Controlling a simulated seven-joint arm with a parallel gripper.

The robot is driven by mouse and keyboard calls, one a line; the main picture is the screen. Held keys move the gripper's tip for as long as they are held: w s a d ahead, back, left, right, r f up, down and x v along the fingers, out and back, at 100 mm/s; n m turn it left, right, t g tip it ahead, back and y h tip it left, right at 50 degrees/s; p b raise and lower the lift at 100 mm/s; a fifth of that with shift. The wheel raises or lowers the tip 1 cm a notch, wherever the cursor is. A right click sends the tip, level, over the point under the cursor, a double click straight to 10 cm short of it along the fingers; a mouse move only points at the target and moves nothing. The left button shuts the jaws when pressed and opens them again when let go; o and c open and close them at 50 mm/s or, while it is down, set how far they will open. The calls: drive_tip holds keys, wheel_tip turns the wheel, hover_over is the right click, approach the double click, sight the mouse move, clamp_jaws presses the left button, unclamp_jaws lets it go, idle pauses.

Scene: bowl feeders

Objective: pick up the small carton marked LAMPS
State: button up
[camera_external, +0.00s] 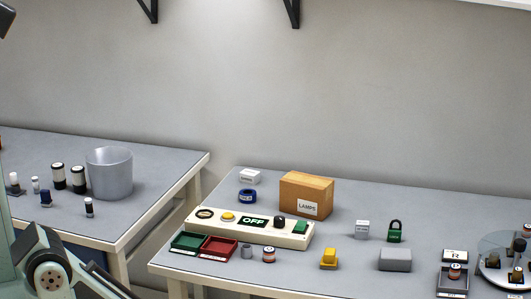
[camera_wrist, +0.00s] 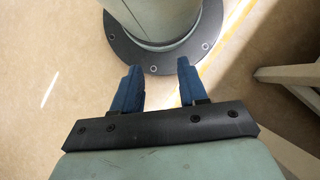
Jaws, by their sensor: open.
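A brown cardboard carton (camera_external: 305,190) with a white label reading LAMPS stands on the right table, behind the control panel. A small white carton (camera_external: 250,177) lies to its left near the back edge, and another small white carton (camera_external: 362,230) stands to its right. The print on both white cartons is too small to read. My gripper (camera_wrist: 158,68) shows in the wrist view with its two blue fingers apart and nothing between them. It points at the floor near a round bolted base, away from the cartons. The gripper is out of the external view.
The control panel (camera_external: 262,229) has an OFF display and knobs. Green (camera_external: 187,243) and red (camera_external: 218,247) trays, a yellow block (camera_external: 328,259), a grey block (camera_external: 394,259) and a padlock (camera_external: 395,232) stand around. A grey bucket (camera_external: 110,173) is on the left table. A gap separates the tables.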

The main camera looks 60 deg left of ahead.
drive_tip(key=o, duration=1.1)
